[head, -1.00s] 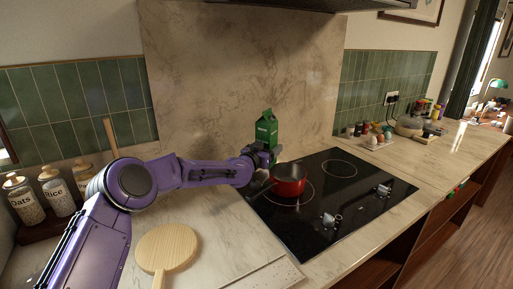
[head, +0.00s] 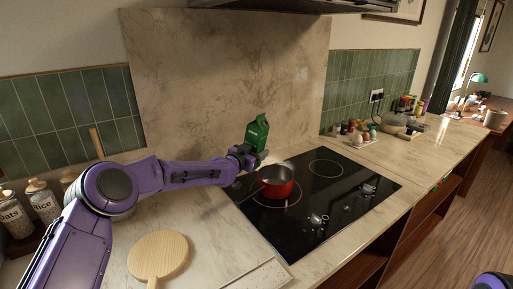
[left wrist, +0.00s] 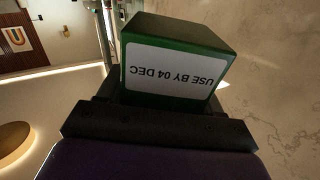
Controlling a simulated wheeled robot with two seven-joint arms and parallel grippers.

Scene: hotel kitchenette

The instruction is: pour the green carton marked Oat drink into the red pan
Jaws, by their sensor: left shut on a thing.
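The green carton (head: 257,131) is in my left gripper (head: 247,156), above the back left of the cooktop. It leans slightly to the right, with its gabled top up. In the left wrist view the carton (left wrist: 175,65) shows a white label reading "USE BY 04 DEC". My left gripper is shut on it. The red pan (head: 277,183) sits on the left part of the cooktop, just right of and below the gripper, its dark handle pointing left. The inside of the pan is mostly hidden. My right gripper is out of view.
A round wooden board (head: 158,255) lies on the counter at the front left. Jars (head: 43,201) stand at the far left. Small items and eggs (head: 356,131) stand at the back right.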

